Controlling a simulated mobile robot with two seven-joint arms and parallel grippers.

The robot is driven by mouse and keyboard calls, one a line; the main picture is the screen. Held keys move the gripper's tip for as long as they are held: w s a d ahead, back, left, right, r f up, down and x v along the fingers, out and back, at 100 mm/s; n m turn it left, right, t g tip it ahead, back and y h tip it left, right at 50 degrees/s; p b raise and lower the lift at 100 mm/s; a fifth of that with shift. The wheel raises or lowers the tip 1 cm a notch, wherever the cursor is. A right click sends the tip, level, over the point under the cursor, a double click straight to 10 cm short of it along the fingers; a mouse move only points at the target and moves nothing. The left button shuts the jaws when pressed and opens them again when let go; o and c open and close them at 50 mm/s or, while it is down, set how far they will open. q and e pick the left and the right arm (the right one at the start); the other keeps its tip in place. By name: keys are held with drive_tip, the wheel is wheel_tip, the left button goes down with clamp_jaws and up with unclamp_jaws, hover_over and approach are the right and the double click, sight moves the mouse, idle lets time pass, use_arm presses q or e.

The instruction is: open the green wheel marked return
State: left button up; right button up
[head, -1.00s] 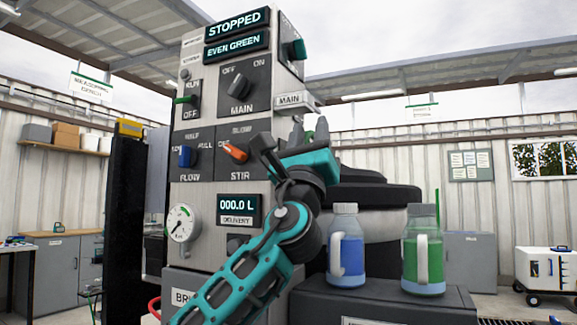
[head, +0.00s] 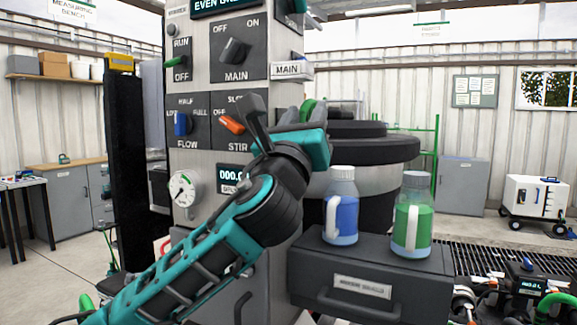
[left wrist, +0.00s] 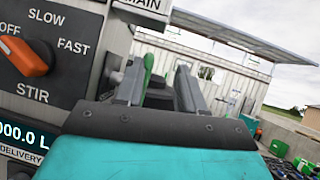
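My left gripper (head: 271,108) is in front of the right side of the control cabinet, with its two dark fingers apart. In the left wrist view the fingers (left wrist: 162,72) have a gap between them and nothing clearly held. A curved green part (head: 308,109) shows just behind the gripper, partly hidden by it; it may be the green wheel, but no "return" mark can be read. In the left wrist view a green piece (left wrist: 148,63) shows by the left finger; I cannot tell whether they touch. My right gripper is not in view.
The cabinet (head: 205,93) carries MAIN, FLOW and STIR knobs and a gauge (head: 183,190). A blue-filled bottle (head: 341,212) and a green-filled bottle (head: 411,220) stand on a dark drawer unit (head: 365,280). A dark round-topped vessel (head: 385,150) stands behind them.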

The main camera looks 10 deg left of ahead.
use_arm(q)
wheel_tip(320, 180, down, 10)
drive_tip(key=w+g+y, duration=0.1)
drive_tip(key=w+g, duration=0.1)
drive_tip(key=w, duration=0.1)
drive_tip(key=s+a+b, duration=0.1)
drive_tip(key=s, duration=0.5)
drive_tip(key=shift+s+a+n, duration=0.3)
drive_tip(key=shift+s+a, duration=0.05)
drive_tip(key=shift+s, duration=0.05)
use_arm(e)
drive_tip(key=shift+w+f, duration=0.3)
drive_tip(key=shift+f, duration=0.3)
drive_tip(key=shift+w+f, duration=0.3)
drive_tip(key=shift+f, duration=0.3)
use_arm(q)
drive_tip(key=shift+f, duration=0.1)
